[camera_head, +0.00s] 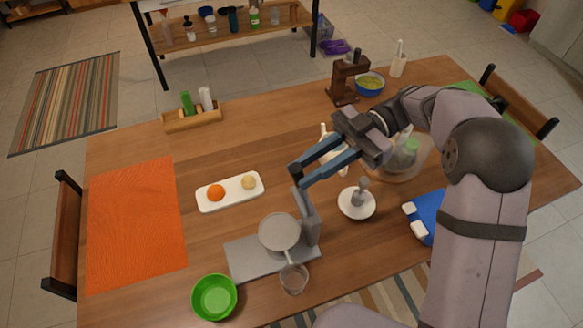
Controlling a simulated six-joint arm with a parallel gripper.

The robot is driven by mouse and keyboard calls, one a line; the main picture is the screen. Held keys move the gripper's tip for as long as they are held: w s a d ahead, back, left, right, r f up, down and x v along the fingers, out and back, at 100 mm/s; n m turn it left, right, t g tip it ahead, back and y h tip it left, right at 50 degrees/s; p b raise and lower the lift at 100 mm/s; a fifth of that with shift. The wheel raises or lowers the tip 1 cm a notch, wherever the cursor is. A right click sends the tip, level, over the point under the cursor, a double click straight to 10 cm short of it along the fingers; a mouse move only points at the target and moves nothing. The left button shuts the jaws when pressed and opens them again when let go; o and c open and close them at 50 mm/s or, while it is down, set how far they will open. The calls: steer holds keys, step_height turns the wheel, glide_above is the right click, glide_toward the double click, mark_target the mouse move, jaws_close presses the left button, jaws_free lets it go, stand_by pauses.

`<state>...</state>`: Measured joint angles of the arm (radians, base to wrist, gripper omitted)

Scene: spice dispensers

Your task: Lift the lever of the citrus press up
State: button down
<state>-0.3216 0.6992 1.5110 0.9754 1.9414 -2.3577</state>
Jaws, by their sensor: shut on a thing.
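The grey citrus press (242,262) stands near the front of the table, with a flat base, a round bowl (279,233) and an upright part at its right. Its grey lever (307,206) rises from the right side, with its upper end at my gripper. My gripper (297,176) comes in from the right and is shut on the lever's upper end. The blue fingers partly hide the contact. A clear glass (293,278) stands in front of the bowl.
A white tray (206,203) with an orange and a pale fruit lies left of the press. A green bowl (214,297) is at front left. A white juicer-like dish (356,204) stands to the right, near a clear bowl (410,166). An orange mat (135,225) lies far left.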

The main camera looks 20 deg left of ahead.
steer(key=w+d+g+p, duration=0.1)
steer(key=p, duration=0.2)
steer(key=shift+w+d+y, duration=0.35)
steer(key=shift+w+y, duration=0.05)
steer(key=c, duration=1.5)
jaws_free()
step_height(320, 180, up, 10)
steer(key=p, duration=1)
